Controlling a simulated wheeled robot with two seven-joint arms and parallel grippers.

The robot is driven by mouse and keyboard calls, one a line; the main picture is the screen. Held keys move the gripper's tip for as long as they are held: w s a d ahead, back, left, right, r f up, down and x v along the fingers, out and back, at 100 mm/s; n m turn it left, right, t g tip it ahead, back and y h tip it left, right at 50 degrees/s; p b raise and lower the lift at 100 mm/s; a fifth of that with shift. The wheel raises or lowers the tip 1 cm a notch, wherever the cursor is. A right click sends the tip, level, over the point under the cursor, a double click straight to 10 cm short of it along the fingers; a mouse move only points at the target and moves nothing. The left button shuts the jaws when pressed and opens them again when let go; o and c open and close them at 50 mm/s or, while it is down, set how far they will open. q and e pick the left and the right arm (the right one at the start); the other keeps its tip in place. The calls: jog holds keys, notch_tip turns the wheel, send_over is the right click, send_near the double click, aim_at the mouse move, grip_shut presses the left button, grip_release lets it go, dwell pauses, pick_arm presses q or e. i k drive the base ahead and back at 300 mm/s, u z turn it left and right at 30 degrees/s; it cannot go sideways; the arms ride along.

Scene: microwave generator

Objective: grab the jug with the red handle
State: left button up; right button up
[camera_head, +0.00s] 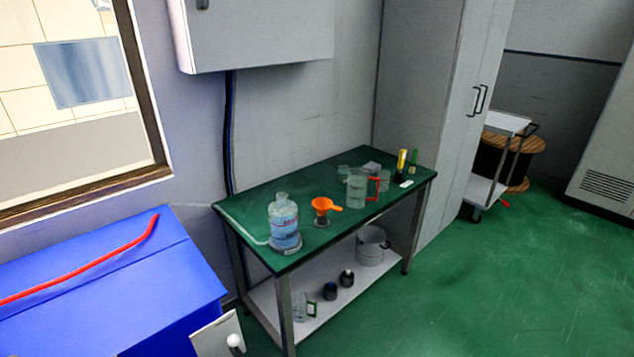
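The clear jug with the red handle (357,188) stands upright on the green top of the metal table (340,228), right of the middle. Its red handle (378,189) is on the jug's right side. An orange funnel (323,205) stands to its left, apart from it. Several small clear vessels stand close behind it and are hard to tell apart. Another clear jug with a green handle (302,307) stands on the table's lower shelf.
A large clear bottle (284,224) with a hose stands at the table's left. A yellow-topped item (402,160) stands at the back right. A blue box (110,285) with a red bar fills the lower left. Green floor (500,290) right of the table is clear.

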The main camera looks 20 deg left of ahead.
aim_at(363, 189)
jog(key=u, duration=0.85)
jog(key=i, duration=0.85)
jog(key=u, duration=0.8)
